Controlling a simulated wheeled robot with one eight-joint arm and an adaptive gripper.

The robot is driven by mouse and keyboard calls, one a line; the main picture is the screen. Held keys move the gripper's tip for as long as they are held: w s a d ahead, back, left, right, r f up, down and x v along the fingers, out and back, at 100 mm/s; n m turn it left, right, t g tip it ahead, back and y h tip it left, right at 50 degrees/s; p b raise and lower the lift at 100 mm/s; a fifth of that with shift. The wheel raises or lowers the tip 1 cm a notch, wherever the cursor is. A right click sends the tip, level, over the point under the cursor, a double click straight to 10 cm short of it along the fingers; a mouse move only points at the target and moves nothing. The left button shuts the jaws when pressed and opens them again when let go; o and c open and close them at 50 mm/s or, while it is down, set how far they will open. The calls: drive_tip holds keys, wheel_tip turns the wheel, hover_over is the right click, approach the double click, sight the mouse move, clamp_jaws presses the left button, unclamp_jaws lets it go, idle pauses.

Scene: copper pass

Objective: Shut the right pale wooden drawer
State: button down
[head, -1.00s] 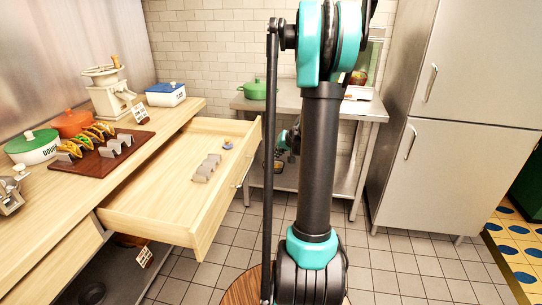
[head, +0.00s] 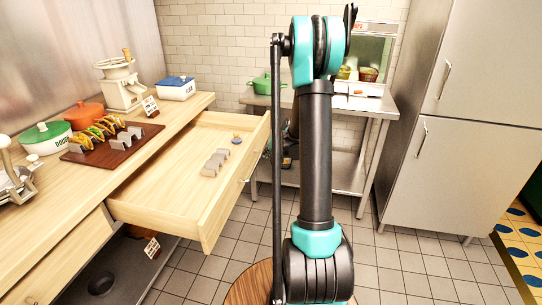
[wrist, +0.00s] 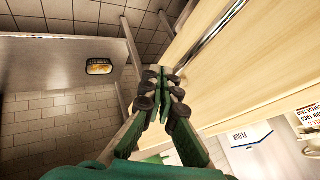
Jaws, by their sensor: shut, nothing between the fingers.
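The right pale wooden drawer (head: 222,207) is pulled far out from the counter in the head view. A row of small grey blocks (head: 215,163) and a small blue-and-tan item (head: 237,139) lie inside it. In the wrist view a pale wooden face (wrist: 245,45) with a long metal handle (wrist: 212,32) fills the upper right. My gripper (wrist: 163,74) is shut and empty, with its fingertips close to that wood; I cannot tell whether they touch. In the head view my arm mostly hides the gripper, beside the drawer front's far end.
The left drawer (head: 62,262) is flush with the counter. The counter (head: 190,103) holds pots, a taco tray (head: 113,158) and a grinder (head: 121,88). A steel table (head: 388,108) stands behind, a steel fridge (head: 440,180) at right. Tiled floor (head: 400,262) is open between.

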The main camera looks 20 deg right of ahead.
drive_tip(key=shift+a, duration=0.1)
hover_over(192, 155)
drive_tip(key=shift+s, duration=0.2)
idle(0.5)
idle(0.3)
